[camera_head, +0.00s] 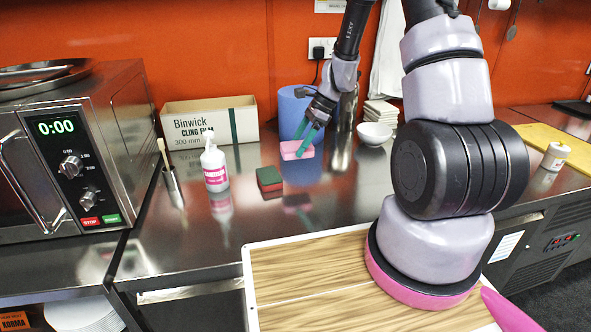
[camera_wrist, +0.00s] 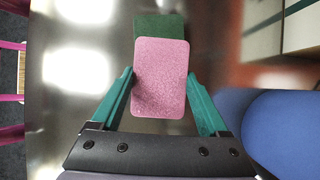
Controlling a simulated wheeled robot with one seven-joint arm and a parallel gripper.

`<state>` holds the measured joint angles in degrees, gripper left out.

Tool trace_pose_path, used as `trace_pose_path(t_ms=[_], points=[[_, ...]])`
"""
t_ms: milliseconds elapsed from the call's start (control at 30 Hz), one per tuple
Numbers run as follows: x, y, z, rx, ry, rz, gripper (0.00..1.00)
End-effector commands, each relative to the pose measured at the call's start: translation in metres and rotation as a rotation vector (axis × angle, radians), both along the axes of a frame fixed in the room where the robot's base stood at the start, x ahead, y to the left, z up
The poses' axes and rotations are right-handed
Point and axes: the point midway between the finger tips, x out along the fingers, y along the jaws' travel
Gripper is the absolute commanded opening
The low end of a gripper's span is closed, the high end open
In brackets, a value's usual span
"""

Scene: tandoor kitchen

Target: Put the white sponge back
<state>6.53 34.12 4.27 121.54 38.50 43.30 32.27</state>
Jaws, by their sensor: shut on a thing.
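My gripper (camera_head: 306,134) is shut on a pink sponge (camera_head: 297,150) and holds it above the steel counter. In the wrist view the pink sponge (camera_wrist: 161,88) sits between the two teal fingers, its far end sticking out past them. A second sponge, green on top with a red side (camera_head: 269,180), lies on the counter to the left of and nearer than the held one. Part of its green top (camera_wrist: 158,25) shows beyond the pink sponge in the wrist view. I see no sponge that looks white.
A white bottle with a pink label (camera_head: 214,166) stands left of the green sponge. Behind are a cling film box (camera_head: 205,120) and a blue roll (camera_head: 288,108) close to my gripper. A white bowl (camera_head: 374,134) stands right. The front counter (camera_head: 225,240) has free room.

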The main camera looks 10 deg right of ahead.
Motion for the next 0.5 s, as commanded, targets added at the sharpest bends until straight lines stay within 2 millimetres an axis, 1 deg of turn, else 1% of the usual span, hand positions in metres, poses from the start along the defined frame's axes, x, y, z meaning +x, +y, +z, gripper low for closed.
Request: trace_pose_path(t_ms=[33,133,200,367,500], points=[[-0.001,0.0,-0.012,0.001,0.005,-0.001,0.0],[-0.001,0.0,-0.03,0.001,0.005,-0.001,0.0],[-0.001,0.0,-0.039,0.001,0.003,-0.002,0.0],[0.0,0.0,-0.05,0.0,0.001,0.0,0.0],[-0.001,-0.001,-0.068,0.0,0.004,-0.001,0.0]])
